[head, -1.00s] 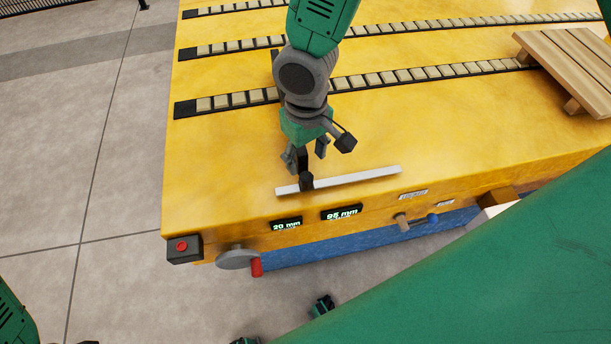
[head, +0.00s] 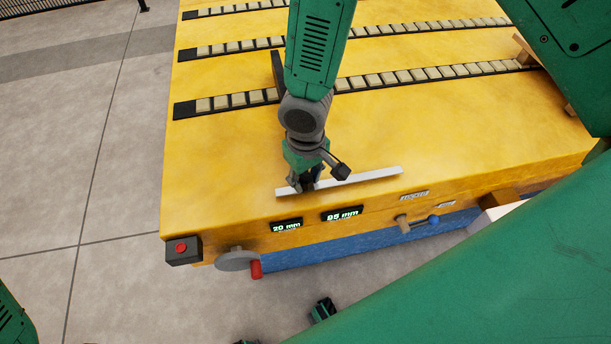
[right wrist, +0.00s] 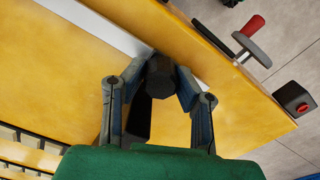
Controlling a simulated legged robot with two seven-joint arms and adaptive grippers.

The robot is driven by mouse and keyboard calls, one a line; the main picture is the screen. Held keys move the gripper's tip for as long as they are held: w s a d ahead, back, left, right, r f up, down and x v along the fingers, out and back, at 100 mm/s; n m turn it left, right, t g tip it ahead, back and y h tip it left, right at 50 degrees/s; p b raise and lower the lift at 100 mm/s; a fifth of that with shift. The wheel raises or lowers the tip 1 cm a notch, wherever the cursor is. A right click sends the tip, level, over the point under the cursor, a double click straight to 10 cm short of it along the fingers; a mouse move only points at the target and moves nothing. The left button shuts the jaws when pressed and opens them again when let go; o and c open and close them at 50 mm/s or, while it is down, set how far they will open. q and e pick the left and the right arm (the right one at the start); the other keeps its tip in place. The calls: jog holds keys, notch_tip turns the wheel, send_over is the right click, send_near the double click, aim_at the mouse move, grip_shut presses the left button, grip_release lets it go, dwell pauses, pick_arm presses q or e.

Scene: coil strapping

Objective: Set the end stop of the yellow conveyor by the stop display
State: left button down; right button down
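The yellow conveyor (head: 240,160) fills the middle of the head view. A pale straight rail (head: 375,178) lies along its near edge. A dark block-like end stop sits at the rail; it shows in the right wrist view (right wrist: 161,80). My right gripper (head: 308,184) is down at the stop, with one finger on each side; whether they press on it is unclear. Two displays are on the near edge: the left one (head: 286,225) reads 20 mm, the right one (head: 342,214) seems to read 95 mm. Dark green-black parts at the bottom, possibly my left gripper (head: 283,325), are partly cut off.
A red-button box (head: 182,250) and a hand wheel (head: 236,260) with red handle are at the near left corner. A lever with blue knob (head: 433,218) is farther right. Roller strips (head: 250,97) cross the conveyor. A wooden pallet is mostly hidden behind my arm.

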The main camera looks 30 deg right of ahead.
jog(key=shift+p, duration=0.35)
jog(key=c, duration=1.3)
grip_release()
jog(key=shift+o, duration=0.2)
jog(key=shift+r, duration=0.1)
jog(key=shift+w+r, duration=0.1)
jog(key=shift+r, duration=0.25)
notch_tip(320, 180, up, 11)
